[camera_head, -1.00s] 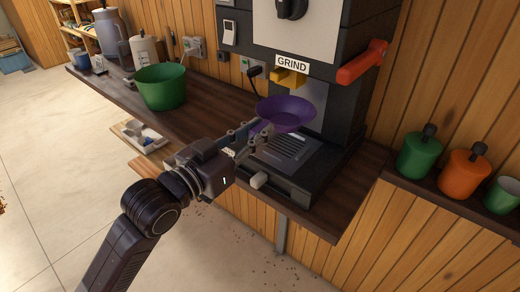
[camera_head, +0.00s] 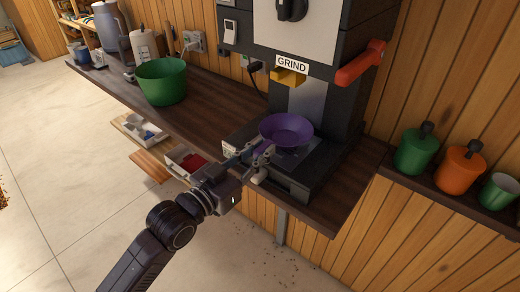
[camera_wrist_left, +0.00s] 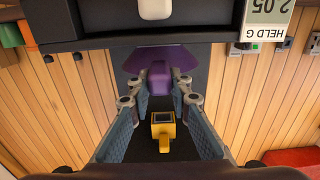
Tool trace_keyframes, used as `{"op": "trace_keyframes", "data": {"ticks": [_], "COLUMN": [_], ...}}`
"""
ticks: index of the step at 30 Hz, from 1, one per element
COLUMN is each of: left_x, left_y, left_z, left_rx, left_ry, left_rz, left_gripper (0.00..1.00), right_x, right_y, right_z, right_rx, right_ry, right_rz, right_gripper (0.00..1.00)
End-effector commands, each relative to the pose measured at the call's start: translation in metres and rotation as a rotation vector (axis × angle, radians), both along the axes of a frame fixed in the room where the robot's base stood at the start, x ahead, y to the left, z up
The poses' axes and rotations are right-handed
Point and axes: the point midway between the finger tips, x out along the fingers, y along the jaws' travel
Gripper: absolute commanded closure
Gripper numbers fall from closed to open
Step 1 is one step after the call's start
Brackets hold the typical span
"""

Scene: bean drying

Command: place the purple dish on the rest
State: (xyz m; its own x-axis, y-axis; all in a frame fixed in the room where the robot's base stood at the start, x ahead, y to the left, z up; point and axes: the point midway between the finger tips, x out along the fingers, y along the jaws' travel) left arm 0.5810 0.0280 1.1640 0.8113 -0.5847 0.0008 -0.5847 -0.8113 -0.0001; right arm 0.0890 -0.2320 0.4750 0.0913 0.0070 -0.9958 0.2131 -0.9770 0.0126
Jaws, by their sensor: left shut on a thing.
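The purple dish (camera_head: 287,131) is a wide shallow bowl low over the black base of the grinder, below its yellow spout (camera_head: 287,77). My left gripper (camera_head: 264,150) is shut on the dish's near side. In the left wrist view, the fingers (camera_wrist_left: 160,92) close on a purple tab of the dish (camera_wrist_left: 160,58). The rest on the grinder base (camera_head: 303,170) is mostly hidden under the dish. I cannot tell whether the dish touches it. My right gripper is not in view.
The grinder has a red lever (camera_head: 362,65) on its right side. A green bowl (camera_head: 162,82) stands on the counter to the left. A small readout (camera_wrist_left: 267,17) shows in the left wrist view. Green and orange canisters (camera_head: 460,168) line the right shelf. Bare counter lies left of the grinder.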

Motion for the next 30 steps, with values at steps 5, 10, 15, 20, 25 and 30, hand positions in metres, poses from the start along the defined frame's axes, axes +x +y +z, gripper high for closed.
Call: {"op": "trace_keyframes", "data": {"ticks": [5,10,15,20,25,30], "left_x": [0.0,0.0,0.0,-0.008,-0.035,-0.066], "left_y": [0.0,0.0,0.0,0.007,0.026,0.048], "left_z": [-0.003,-0.003,-0.001,-0.001,-0.004,-0.004], "left_rx": [0.001,0.001,0.001,0.003,0.005,0.005], "left_ry": [0.001,0.001,0.001,0.002,0.001,0.003], "left_rz": [0.0,0.0,0.0,0.001,0.001,0.0], "left_gripper": [0.71,0.64,0.64,0.64,0.64,0.64], "right_x": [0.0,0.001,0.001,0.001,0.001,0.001], "right_y": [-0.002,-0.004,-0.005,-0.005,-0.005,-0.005], "right_z": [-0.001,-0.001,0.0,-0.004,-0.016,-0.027], "right_rx": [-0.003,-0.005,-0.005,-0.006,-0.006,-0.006], "right_ry": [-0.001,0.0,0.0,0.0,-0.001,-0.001], "right_rz": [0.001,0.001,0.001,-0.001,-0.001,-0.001], "right_gripper": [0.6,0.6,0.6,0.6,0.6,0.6]}}
